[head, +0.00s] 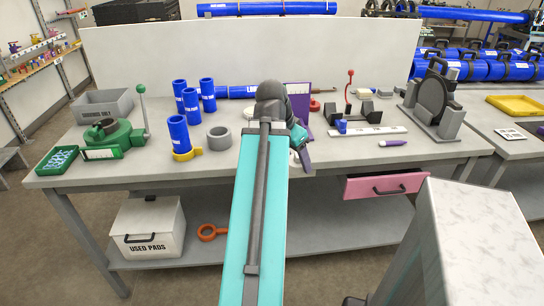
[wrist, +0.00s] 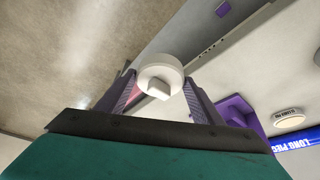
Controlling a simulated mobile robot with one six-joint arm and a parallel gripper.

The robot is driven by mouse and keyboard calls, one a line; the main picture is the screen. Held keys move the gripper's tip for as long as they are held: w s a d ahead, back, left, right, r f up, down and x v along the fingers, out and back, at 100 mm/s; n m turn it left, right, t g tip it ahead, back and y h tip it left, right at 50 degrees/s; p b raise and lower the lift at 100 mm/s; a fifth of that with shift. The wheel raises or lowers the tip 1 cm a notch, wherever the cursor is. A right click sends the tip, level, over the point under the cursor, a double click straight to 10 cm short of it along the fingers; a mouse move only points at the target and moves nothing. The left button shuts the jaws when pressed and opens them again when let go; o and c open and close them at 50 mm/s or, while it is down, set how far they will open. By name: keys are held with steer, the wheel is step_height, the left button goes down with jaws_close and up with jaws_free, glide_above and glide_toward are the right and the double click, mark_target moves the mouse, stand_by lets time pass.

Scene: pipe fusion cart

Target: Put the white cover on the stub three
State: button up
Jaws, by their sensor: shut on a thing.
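The white cover (wrist: 160,75), a round disc with a block-shaped knob, is held between the two fingers of my gripper (wrist: 160,98) in the wrist view. In the head view my gripper (head: 301,146) is mostly hidden behind my arm, near the front edge of the bench; a bit of the white cover (head: 293,159) shows beside it. Several blue pipe stubs stand left of my arm: a group at the back (head: 207,96) and one in a yellow ring (head: 178,134) nearer the front. I cannot read which is stub three.
The workbench (head: 235,168) also holds a grey ring (head: 218,138), a green machine (head: 112,134), a grey bin (head: 103,104) and a purple holder (head: 299,98). A ruler strip (head: 368,131) and black clamp stand (head: 434,100) are to the right. A pink drawer (head: 388,186) juts out in front.

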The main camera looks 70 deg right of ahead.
steer(key=w+a+n+t, duration=0.1)
steer(key=w+a+n, duration=0.15)
steer(key=w, duration=0.75)
steer(key=w+a+n+t, duration=0.15)
steer(key=w+n, duration=0.25)
steer(key=w, duration=0.6)
steer(key=w+a+f+n+t, duration=0.1)
steer(key=w+a+n, duration=0.2)
steer(key=w+a, duration=0.5)
steer(key=w+a+n+t, duration=0.1)
steer(key=w+a+n, duration=0.4)
steer(key=w, duration=0.6)
steer(key=w+a+n+y, duration=0.1)
steer(key=w+a+n, duration=0.2)
steer(key=a, duration=0.9)
steer(key=w+a+n+t+y, duration=0.1)
steer(key=w+a+n, duration=0.2)
steer(key=w+a, duration=0.4)
steer(key=w+a+f+n+t+y, duration=0.1)
steer(key=w+a+n, duration=0.3)
steer(key=a, duration=1.4)
steer(key=shift+w+a+y, duration=0.3)
steer(key=shift+w+a, duration=0.05)
steer(key=shift+w, duration=0.65)
steer(key=shift+s+f, duration=0.1)
